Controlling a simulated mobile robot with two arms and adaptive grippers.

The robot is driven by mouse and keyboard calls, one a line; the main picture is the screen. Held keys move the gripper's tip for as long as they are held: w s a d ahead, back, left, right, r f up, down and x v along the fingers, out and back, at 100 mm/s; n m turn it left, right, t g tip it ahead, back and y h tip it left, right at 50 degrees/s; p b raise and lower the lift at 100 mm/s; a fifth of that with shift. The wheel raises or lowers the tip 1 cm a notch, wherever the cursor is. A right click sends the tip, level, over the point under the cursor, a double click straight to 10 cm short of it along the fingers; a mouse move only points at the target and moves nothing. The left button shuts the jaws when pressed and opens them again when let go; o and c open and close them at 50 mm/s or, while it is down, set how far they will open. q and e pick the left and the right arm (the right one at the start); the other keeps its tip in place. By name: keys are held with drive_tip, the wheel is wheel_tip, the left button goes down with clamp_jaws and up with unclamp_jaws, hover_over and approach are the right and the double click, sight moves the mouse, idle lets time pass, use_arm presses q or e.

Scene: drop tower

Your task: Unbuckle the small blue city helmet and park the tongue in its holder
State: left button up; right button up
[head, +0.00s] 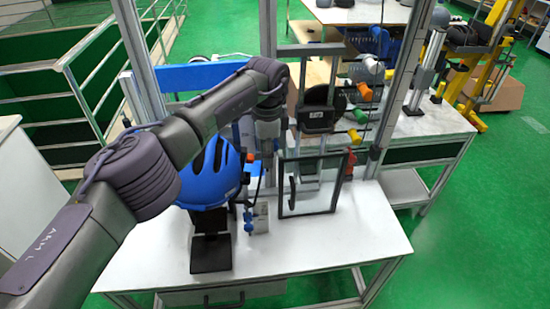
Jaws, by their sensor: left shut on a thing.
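The blue city helmet (212,178) sits on a black stand (211,250) on the white table, left of the picture's middle. My left arm comes in from the left, passes in front of the helmet's top and bends down at its right side. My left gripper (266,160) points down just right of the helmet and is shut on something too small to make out. Dark strap-like parts show below it. A small blue fixture (248,222) stands on the table right of the helmet stand; I cannot tell whether it is the tongue holder. The buckle cannot be made out. My right gripper is not in view.
A framed clear door (310,186) with a black handle stands right of my gripper. Behind it is the tower with metal posts (398,90) and coloured knobs (364,91). The white table's front right (345,240) is clear.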

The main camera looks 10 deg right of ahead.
use_arm(q)
drive_tip(key=shift+w+d+r, duration=0.15)
drive_tip(key=shift+w, duration=0.05)
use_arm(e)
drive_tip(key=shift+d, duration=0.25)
use_arm(q)
drive_tip(key=shift+a, duration=0.25)
drive_tip(key=shift+a, duration=0.1)
drive_tip(key=shift+w+a+f+b, duration=0.3)
drive_tip(key=shift+w+a, duration=0.15)
drive_tip(key=shift+a, duration=0.25)
drive_tip(key=shift+w+a+f+b, duration=0.25)
drive_tip(key=shift+w+a+b, duration=0.15)
drive_tip(key=shift+a, duration=0.3)
drive_tip(key=shift+w+a+f+b, duration=0.3)
drive_tip(key=shift+w+a, duration=0.15)
drive_tip(key=shift+a, duration=0.25)
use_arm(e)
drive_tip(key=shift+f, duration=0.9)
use_arm(q)
drive_tip(key=shift+f, duration=0.3)
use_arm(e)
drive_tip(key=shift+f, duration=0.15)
use_arm(q)
drive_tip(key=shift+a+f+b, duration=0.15)
drive_tip(key=shift+f+b, duration=0.2)
drive_tip(key=shift+f, duration=0.25)
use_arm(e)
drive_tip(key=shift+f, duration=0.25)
